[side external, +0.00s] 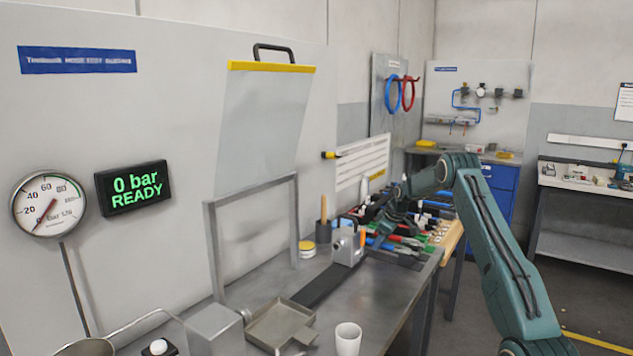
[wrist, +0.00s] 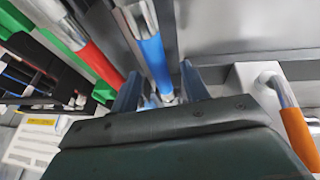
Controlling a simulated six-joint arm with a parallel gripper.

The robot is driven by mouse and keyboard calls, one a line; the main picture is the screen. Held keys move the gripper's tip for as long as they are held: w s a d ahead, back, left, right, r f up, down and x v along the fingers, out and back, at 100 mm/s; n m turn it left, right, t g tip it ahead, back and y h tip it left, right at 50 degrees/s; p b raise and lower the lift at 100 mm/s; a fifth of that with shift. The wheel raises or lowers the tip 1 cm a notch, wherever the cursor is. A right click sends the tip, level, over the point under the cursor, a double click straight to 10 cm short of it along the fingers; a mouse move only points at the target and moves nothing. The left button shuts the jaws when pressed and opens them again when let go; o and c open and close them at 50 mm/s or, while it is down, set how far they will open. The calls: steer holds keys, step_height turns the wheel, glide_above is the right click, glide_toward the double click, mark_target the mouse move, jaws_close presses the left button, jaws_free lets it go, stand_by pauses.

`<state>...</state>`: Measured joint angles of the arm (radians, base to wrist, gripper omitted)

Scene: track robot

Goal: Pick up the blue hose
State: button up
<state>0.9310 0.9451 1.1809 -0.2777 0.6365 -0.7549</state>
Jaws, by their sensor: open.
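A blue hose (wrist: 153,62) with a bright metal end shows in the wrist view. Its blue part runs between the two fingers of my gripper (wrist: 160,84). The fingers are apart, one on each side of it; I cannot tell whether they touch it. In the side external view my gripper (side external: 378,227) is low over the row of coloured parts on the bench, and a blue piece (side external: 377,241) shows just below it. The hose's lower end is partly hidden behind my gripper's body in the wrist view.
A red hose (wrist: 102,66) lies left of the blue one, with green parts beyond. A pale block with an orange-handled metal piece (wrist: 298,135) is at the right. A blue coil (side external: 391,96) hangs on the back panel. A white cup (side external: 348,340) stands on the bench front.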

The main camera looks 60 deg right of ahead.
steer(key=shift+w+d+f, duration=0.1)
steer(key=shift+f, duration=0.15)
stand_by(0.3)
jaws_close()
steer(key=shift+r, duration=0.2)
step_height(320, 180, up, 20)
steer(key=shift+f, duration=0.15)
stand_by(0.6)
stand_by(0.8)
